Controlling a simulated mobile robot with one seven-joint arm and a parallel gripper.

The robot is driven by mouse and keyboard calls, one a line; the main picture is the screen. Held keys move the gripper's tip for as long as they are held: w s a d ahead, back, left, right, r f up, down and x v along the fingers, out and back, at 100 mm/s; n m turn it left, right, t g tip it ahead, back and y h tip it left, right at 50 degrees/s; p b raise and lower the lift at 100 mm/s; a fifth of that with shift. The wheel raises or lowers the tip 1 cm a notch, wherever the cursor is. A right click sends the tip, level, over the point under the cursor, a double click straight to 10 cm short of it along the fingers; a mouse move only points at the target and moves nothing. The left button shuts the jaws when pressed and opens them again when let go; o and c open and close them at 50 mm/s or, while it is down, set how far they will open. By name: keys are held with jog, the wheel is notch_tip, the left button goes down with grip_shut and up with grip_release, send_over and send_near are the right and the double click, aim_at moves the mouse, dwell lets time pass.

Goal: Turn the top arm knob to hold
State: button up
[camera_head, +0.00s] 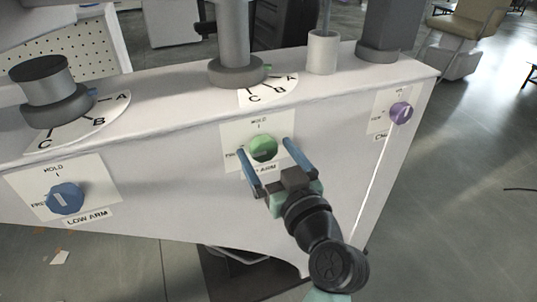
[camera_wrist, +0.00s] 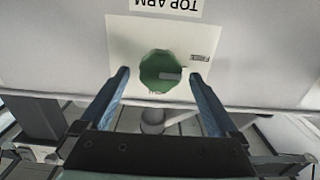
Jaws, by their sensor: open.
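The green knob (camera_head: 263,148) sits on a white label plate on the front of the white panel. HOLD is printed above it and a partly hidden word is at its left. Its pale pointer bar lies roughly sideways, toward that left word. In the wrist view the green knob (camera_wrist: 161,71) appears upside down under TOP ARM lettering, with its bar toward the small side word. My gripper (camera_head: 264,147) is open, with one blue finger on each side of the knob. The wrist view of my gripper (camera_wrist: 160,75) shows gaps between knob and both fingers.
A blue knob (camera_head: 65,198) marked LOW ARM is at the left and a purple knob (camera_head: 401,113) at the right. Dials and columns stand on the panel's top, with a white cup (camera_head: 322,52) between two columns. Open floor lies to the right.

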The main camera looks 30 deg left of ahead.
jog(key=c, duration=1.4)
jog(key=shift+o, duration=0.2)
jog(key=shift+m, duration=0.3)
jog(key=m+p, duration=0.2)
jog(key=m, duration=0.1)
jog(key=shift+w+r+m, duration=0.1)
jog(key=shift+m, duration=0.2)
jog(key=m+p, duration=0.3)
jog(key=m, duration=0.2)
jog(key=shift+w+d+p, duration=0.1)
jog(key=shift+p, duration=0.3)
jog(key=m+p, duration=0.2)
jog(key=m, duration=0.2)
jog(key=shift+m+p, duration=0.35)
jog(key=shift+m, duration=0.05)
jog(key=shift+f+m+p, duration=0.2)
jog(key=shift+m+p, duration=0.4)
jog(key=shift+m, duration=0.35)
jog(key=shift+f+m+p, duration=0.15)
jog(key=shift+m+p, duration=0.4)
jog(key=shift+m, duration=0.4)
